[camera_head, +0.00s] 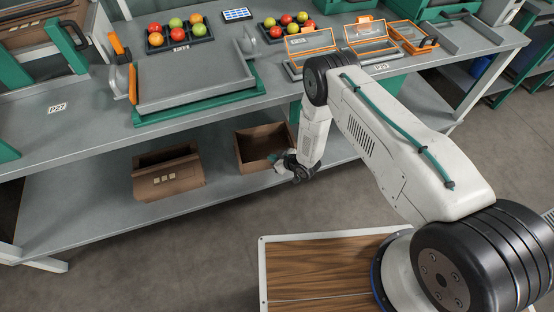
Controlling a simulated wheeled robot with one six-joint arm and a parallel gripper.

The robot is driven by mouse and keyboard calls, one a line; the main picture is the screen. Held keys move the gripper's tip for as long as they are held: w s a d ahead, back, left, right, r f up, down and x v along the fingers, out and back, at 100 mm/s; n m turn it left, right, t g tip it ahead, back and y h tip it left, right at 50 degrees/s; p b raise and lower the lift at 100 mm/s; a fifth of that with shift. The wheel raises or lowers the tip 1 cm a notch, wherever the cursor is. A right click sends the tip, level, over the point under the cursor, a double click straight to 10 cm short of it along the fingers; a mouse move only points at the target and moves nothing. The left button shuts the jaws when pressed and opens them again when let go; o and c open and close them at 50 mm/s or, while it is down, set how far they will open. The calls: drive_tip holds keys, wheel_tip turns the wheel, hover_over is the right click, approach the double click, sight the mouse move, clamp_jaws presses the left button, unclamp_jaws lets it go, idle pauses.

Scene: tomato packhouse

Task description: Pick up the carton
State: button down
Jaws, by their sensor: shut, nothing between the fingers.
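Two brown cartons are on the lower shelf under the bench. The right carton (245,160) is open at the top and looks empty. The left carton (168,185) has small pale marks on its front; its inside is mostly not visible. My gripper (282,163) is low over the shelf at the right carton's front right corner. It is small and partly hidden by my wrist, shut with nothing between the fingers. I cannot tell whether it touches the carton.
The bench top above holds a grey tray (190,85), two trays of tomatoes (178,33) (287,24) and orange-edged clear boxes (312,45). The bench edge overhangs the shelf. The lower shelf (80,205) is clear left of the cartons.

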drive_tip(key=shift+s+d+f, duration=0.1)
drive_tip(key=shift+s+f, duration=0.15)
drive_tip(key=shift+f, duration=0.1)
drive_tip(key=s+d, duration=0.6)
drive_tip(key=shift+s+d, duration=0.15)
drive_tip(key=shift+d, duration=0.25)
drive_tip(key=shift+r, duration=0.1)
idle(0.6)
